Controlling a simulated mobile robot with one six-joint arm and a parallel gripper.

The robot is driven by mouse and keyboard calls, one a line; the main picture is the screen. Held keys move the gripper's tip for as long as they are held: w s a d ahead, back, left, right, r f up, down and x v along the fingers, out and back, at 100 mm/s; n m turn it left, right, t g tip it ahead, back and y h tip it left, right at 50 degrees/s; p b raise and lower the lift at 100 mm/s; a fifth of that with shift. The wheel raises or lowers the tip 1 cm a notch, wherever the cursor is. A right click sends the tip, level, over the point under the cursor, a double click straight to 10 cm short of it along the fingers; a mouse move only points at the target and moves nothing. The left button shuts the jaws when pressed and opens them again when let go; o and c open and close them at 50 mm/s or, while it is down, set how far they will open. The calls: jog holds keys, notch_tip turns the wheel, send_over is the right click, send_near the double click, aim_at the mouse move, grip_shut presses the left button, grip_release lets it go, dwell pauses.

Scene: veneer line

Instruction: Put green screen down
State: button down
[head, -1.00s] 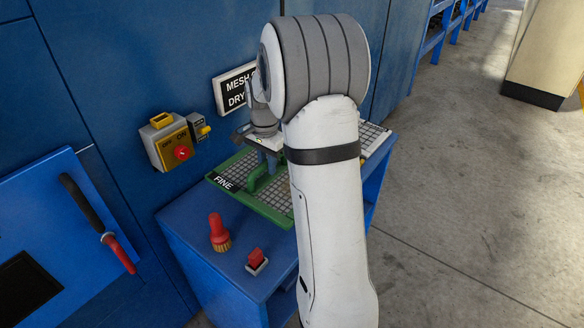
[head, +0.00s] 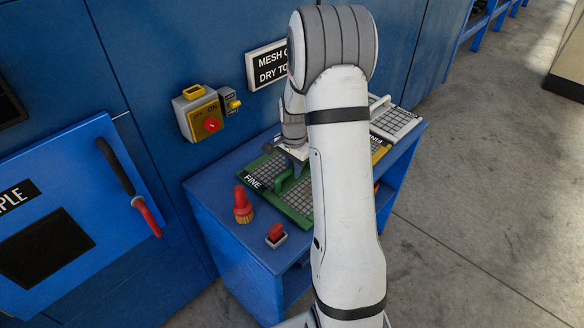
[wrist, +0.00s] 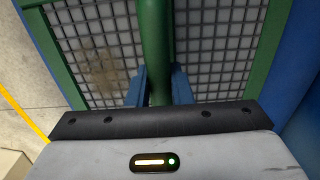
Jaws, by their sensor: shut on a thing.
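The green screen (head: 299,203) is a green frame with grey mesh, marked FINE, over the blue bench (head: 228,257) in the head view. My gripper (head: 291,170) is shut on its upright green handle. In the wrist view the handle (wrist: 154,45) runs between the two blue fingers, with the mesh (wrist: 215,50) below. A brownish stain shows on the mesh. My arm hides the right part of the screen. I cannot tell whether the screen touches the bench top.
A red-handled brush (head: 243,205) and a red button (head: 276,235) are at the bench front. A yellow-framed screen (head: 379,152) and a white screen (head: 397,122) lie to the right. A switch box (head: 202,113) is on the blue wall.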

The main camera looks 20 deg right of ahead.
jog(key=shift+f, duration=0.1)
jog(key=c, duration=1.7)
grip_release()
jog(key=shift+c, duration=0.2)
jog(key=o, duration=0.4)
jog(key=shift+o, duration=0.2)
notch_tip(320, 180, up, 12)
jog(key=s+a+r+n+t, duration=0.1)
jog(key=s+a+n, duration=0.3)
jog(key=s, duration=0.4)
jog(key=s+a+r+n+t, duration=0.1)
jog(key=s+a+r+n, duration=0.2)
jog(key=s, duration=0.5)
jog(key=s+a+r+n+t, duration=0.1)
jog(key=s+a+r+n, duration=0.2)
jog(key=s+a+n, duration=0.3)
jog(key=shift+s+n+b, duration=0.3)
jog(key=shift+s+b, duration=0.15)
jog(key=shift+s, duration=0.75)
